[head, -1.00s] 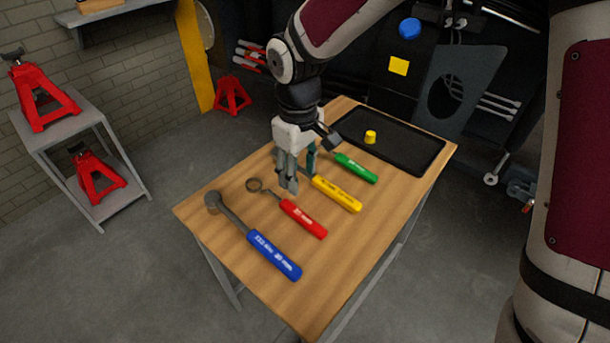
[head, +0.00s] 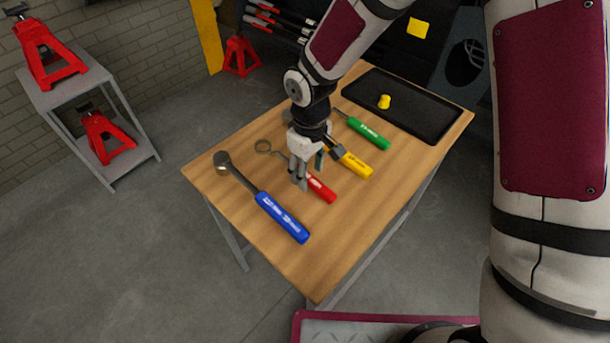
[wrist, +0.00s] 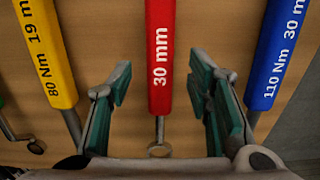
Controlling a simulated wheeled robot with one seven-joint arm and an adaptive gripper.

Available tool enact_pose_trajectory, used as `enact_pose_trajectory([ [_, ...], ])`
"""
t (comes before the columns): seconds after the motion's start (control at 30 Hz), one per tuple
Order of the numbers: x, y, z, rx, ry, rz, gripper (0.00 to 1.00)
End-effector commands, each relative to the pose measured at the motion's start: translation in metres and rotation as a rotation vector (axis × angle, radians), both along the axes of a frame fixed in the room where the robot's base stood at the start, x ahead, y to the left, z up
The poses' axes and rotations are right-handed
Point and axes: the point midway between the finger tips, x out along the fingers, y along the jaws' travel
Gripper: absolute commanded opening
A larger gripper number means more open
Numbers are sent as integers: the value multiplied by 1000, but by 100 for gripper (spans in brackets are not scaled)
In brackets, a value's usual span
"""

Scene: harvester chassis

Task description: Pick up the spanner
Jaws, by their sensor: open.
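The spanner has a red handle (head: 321,189) marked 30 mm and a grey ring head (head: 262,146). It lies flat on the wooden table (head: 238,225), between the blue tool and the yellow tool. My gripper (head: 301,183) is over it, low above the table, and covers part of the handle and shaft in the head view. In the wrist view, my open gripper (wrist: 160,82) has one finger on each side of the red handle (wrist: 159,55), with visible gaps. The ring shows at the bottom edge, partly cut off.
A blue-handled torque wrench (head: 281,216) lies on the left side, a yellow-handled tool (head: 356,165) and a green-handled tool (head: 368,133) on the right. A black tray (head: 420,110) with a small yellow piece (head: 384,102) lies at the far end. The near table end is clear.

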Motion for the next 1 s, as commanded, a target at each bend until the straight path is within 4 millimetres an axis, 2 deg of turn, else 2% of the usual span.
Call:
enact_pose_trajectory([
  [0.03,-1,0,-8,0,3,1,46],
  [0.17,0,0,-20,0,0,1,46],
  [0.43,0,0,-22,1,-1,0,46],
  [0.47,0,0,-22,1,-1,0,41],
  [0.63,0,0,-22,1,-1,0,3],
  [0.67,0,0,-22,1,-1,0,0],
  [1.0,0,0,-22,1,-2,0,0],
])
